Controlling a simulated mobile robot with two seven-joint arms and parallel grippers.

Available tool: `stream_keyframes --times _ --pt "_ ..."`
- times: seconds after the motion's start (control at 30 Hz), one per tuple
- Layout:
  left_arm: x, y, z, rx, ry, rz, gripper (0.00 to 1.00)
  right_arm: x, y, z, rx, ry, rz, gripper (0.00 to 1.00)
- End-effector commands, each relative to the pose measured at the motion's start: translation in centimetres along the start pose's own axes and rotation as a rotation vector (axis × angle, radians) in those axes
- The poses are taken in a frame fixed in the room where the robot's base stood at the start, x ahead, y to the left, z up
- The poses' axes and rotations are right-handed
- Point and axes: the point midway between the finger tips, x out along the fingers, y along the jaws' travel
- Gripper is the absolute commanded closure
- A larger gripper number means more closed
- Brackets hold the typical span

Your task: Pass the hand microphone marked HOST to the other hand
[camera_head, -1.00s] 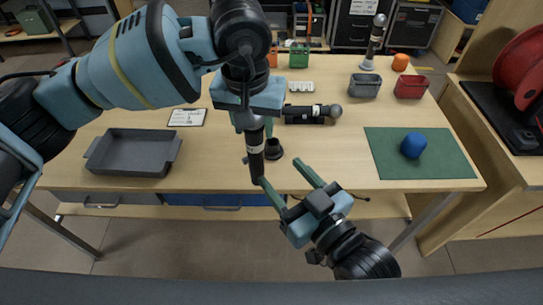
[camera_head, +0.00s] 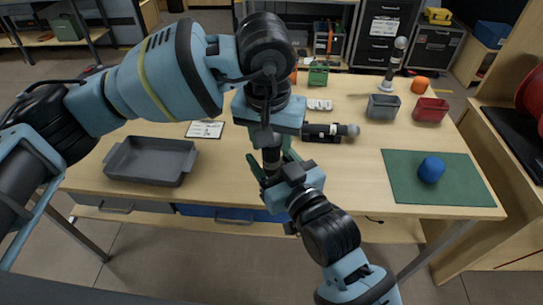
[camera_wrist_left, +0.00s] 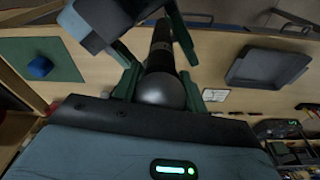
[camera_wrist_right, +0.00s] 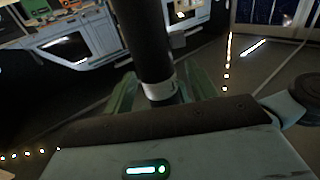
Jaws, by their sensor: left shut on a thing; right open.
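A dark hand microphone (camera_head: 271,158) hangs below my left gripper (camera_head: 268,128), handle downward. In the left wrist view my left gripper (camera_wrist_left: 160,88) is shut at its round grey head (camera_wrist_left: 160,93). My right gripper (camera_head: 271,165) reaches up from below, its open fingers on either side of the handle. In the right wrist view the handle (camera_wrist_right: 147,40) with a white band (camera_wrist_right: 160,91) stands between the fingers of my right gripper (camera_wrist_right: 163,95). The lettering on the band cannot be read. Whether the right fingers touch the handle cannot be told.
Another microphone (camera_head: 352,130) lies on the table and one (camera_head: 395,65) stands upright at the back. A grey tray (camera_head: 120,158) is at left. A green mat (camera_head: 465,185) with a blue ball-like thing (camera_head: 431,170) is at right. Grey and red bins (camera_head: 431,108) stand behind.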

Motion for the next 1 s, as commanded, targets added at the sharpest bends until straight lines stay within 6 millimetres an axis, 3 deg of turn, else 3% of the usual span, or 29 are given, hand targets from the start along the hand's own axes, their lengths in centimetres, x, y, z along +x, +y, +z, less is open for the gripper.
stream_keyframes --times 0.13,0.53,0.57,0.73,1.0 --pt "-0.08 0.01 -0.02 0.000 0.002 0.000 0.85 -0.01 0.01 -0.04 0.000 0.001 0.000 0.44" --pt "-0.08 0.01 -0.02 0.000 0.001 0.000 0.85 -0.04 0.03 -0.03 0.000 0.000 0.000 0.97" --pt "-0.08 0.00 -0.02 0.000 0.001 0.000 0.56 -0.04 0.03 -0.13 -0.001 0.003 0.001 0.98" --pt "-0.07 0.00 -0.02 0.000 0.001 0.000 0.34 -0.04 0.02 -0.13 -0.001 0.003 0.000 0.98" --pt "-0.07 0.00 -0.01 0.000 0.001 0.000 0.32 -0.04 0.02 -0.13 0.000 0.003 0.000 0.98"
